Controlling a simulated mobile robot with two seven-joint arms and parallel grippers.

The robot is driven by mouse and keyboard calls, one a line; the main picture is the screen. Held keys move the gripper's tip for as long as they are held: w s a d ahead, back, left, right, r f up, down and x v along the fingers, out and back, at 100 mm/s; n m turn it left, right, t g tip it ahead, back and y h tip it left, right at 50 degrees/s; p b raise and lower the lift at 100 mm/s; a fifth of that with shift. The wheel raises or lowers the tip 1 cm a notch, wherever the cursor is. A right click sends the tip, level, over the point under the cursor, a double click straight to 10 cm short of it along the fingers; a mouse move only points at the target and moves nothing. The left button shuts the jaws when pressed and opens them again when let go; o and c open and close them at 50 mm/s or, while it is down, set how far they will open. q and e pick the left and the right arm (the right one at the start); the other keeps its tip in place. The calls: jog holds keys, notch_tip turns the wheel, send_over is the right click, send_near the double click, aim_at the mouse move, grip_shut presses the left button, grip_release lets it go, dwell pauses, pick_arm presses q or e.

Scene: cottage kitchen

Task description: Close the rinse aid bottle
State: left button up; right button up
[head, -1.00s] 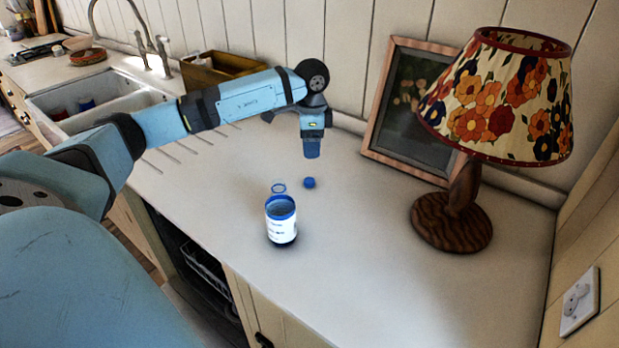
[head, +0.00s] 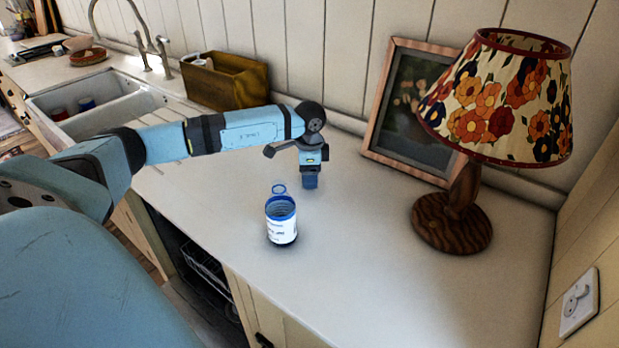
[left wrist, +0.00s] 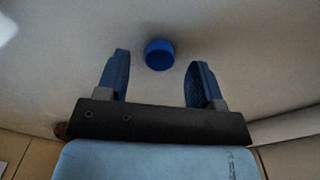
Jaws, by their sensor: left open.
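The rinse aid bottle (head: 282,222) stands upright and open on the white counter, with a blue rim and a thin blue ring above its mouth. My left gripper (head: 310,182) points down just behind and to the right of the bottle, low over the counter. In the left wrist view the blue cap (left wrist: 159,54) lies on the counter, in line with the gap between the two open fingers (left wrist: 157,82). The fingers do not touch it. In the head view the cap is hidden behind the gripper. My right gripper is not in view.
A floral-shaded lamp (head: 465,205) stands to the right, and a picture frame (head: 405,105) leans on the wall. A wooden box (head: 230,80) and the sink (head: 110,95) are at the left. The counter in front of the lamp is clear.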

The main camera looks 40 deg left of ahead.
pick_arm(q)
jog(key=shift+f, duration=0.85)
jog(key=shift+c, duration=0.2)
jog(key=c, duration=0.9)
jog(key=shift+c, duration=0.2)
jog(key=shift+r, duration=0.2)
notch_tip(320, 180, up, 20)
jog(key=shift+f, duration=0.15)
